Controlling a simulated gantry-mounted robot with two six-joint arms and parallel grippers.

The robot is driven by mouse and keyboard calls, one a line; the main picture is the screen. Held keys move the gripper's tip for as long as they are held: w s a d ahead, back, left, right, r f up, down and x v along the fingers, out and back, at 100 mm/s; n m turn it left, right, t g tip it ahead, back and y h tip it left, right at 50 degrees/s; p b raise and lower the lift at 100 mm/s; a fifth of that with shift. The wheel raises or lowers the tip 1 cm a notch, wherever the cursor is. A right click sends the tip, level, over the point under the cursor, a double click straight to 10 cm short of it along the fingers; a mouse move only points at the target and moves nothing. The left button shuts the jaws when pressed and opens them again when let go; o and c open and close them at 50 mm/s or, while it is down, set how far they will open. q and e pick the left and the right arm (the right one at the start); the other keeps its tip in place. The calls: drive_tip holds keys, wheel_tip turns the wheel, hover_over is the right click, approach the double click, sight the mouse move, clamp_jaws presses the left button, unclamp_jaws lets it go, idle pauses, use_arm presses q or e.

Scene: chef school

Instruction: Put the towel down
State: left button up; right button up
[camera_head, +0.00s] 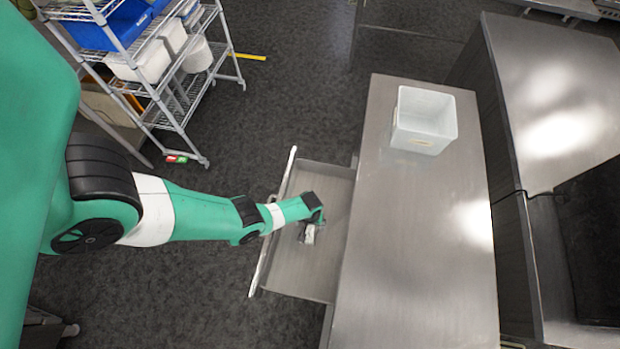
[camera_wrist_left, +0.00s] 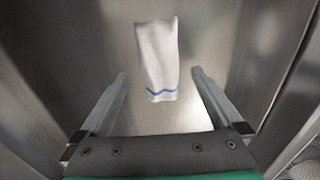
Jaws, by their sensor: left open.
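The towel (camera_wrist_left: 157,58) is white with a blue zigzag stripe near one end. In the left wrist view it lies on the metal bottom of the open drawer (camera_wrist_left: 215,40), apart from both fingers. My left gripper (camera_wrist_left: 158,88) is open, with one finger on either side of the towel's striped end. In the head view my left gripper (camera_head: 309,236) reaches down into the drawer (camera_head: 290,275), which is pulled out from the steel counter. A small whitish patch shows by the gripper there, but the towel is mostly hidden. My right gripper is not in view.
A white open bin (camera_head: 424,120) stands on the steel counter (camera_head: 415,240), whose remaining top is clear. A wire shelf rack (camera_head: 185,100) with bins stands at the upper left. More steel units (camera_head: 555,110) stand at the right. Dark floor lies left of the drawer.

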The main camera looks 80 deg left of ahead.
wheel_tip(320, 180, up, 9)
drive_tip(key=p, duration=0.7)
drive_tip(key=shift+p, duration=0.3)
